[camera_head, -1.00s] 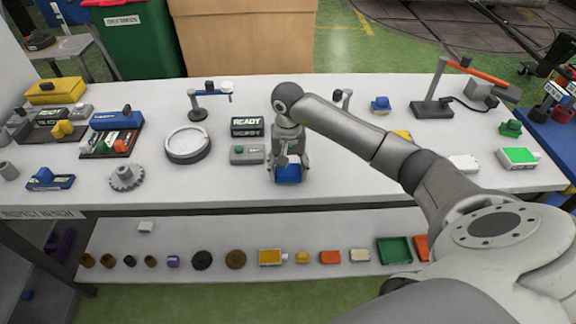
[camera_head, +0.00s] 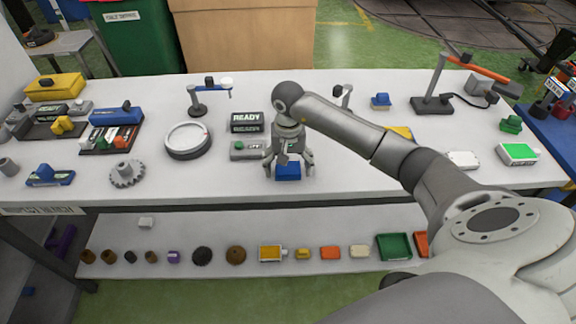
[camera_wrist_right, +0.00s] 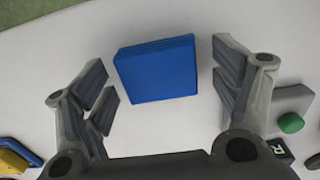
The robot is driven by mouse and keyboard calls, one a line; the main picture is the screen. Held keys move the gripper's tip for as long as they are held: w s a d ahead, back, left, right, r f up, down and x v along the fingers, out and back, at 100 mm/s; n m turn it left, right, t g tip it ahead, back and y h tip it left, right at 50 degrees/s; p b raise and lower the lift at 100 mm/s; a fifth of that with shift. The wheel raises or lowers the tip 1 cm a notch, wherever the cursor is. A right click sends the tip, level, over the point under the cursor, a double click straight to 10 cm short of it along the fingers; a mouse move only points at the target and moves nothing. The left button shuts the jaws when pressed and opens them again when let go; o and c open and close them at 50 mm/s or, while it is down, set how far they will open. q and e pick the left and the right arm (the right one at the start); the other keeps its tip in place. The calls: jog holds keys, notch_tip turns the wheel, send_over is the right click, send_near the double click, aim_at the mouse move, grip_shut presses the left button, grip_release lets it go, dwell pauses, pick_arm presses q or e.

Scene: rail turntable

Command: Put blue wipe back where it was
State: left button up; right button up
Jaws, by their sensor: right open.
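The blue wipe (camera_head: 288,171) is a small blue block lying on the white bench top near its front edge, in the middle of the head view. In the right wrist view the blue wipe (camera_wrist_right: 157,70) lies between the two fingers, with a gap on each side. My right gripper (camera_head: 289,166) is open and points down over the wipe; it also shows in the wrist view (camera_wrist_right: 164,85). Neither finger appears to touch the wipe. My left gripper is not in view.
The white bench (camera_head: 240,188) holds a READY sign (camera_head: 247,117) and a grey box with a green button (camera_head: 247,150) left of the gripper. A round dial (camera_head: 187,141) and a gear (camera_head: 127,173) stand further left. The lower shelf (camera_head: 200,225) carries several small parts. Bench space right of the wipe is clear.

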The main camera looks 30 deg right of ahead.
aim_at(288, 168)
jog(key=shift+r, duration=0.15)
notch_tip(288, 168, up, 12)
jog(key=b, duration=0.3)
dwell(0.5)
